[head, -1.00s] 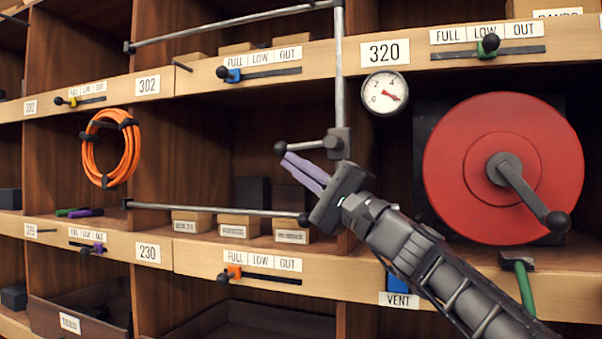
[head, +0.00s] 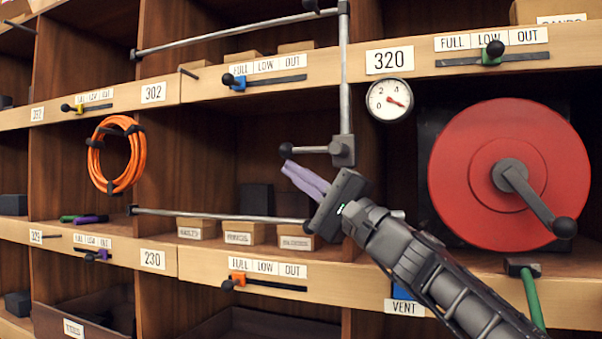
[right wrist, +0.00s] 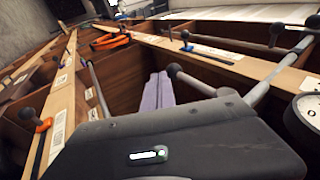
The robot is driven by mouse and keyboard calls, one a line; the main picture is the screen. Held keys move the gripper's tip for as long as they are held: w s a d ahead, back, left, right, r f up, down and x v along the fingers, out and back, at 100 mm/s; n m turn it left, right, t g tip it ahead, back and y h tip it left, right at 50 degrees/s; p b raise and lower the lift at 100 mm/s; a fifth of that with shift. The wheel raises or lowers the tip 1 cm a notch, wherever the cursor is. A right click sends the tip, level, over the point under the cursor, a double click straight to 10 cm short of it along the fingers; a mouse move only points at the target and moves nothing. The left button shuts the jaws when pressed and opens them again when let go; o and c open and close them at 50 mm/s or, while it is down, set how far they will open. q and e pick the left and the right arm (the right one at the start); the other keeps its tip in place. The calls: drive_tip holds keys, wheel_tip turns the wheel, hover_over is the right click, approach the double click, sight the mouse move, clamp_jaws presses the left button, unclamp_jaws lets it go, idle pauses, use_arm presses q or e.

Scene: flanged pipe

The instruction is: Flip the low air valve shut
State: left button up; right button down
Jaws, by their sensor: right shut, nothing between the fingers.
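The low air valve (head: 342,151) is a grey body at the lower end of the vertical grey pipe (head: 345,90). Its lever (head: 313,150) points left, about level, and ends in a black ball knob (head: 286,150). My right gripper (head: 288,171) has pale purple fingers, shut and empty, just below the knob and lever. In the right wrist view the fingers (right wrist: 158,92) point away beside the lever (right wrist: 195,83) and its knob (right wrist: 173,70). I cannot tell whether they touch. My left gripper is not in view.
A red disc with a crank (head: 505,175) stands at the right. A pressure gauge (head: 390,100) sits on the upper rail. A horizontal rod (head: 215,213) runs below in front of small boxes (head: 243,233). A green-handled tool (head: 530,290) is at lower right.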

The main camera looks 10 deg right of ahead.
wheel_tip(320, 180, down, 13)
drive_tip(key=s+b, duration=0.2)
drive_tip(key=b, duration=0.6)
drive_tip(key=shift+s+a, duration=0.25)
drive_tip(key=shift+a, duration=0.15)
drive_tip(key=shift+r, duration=0.1)
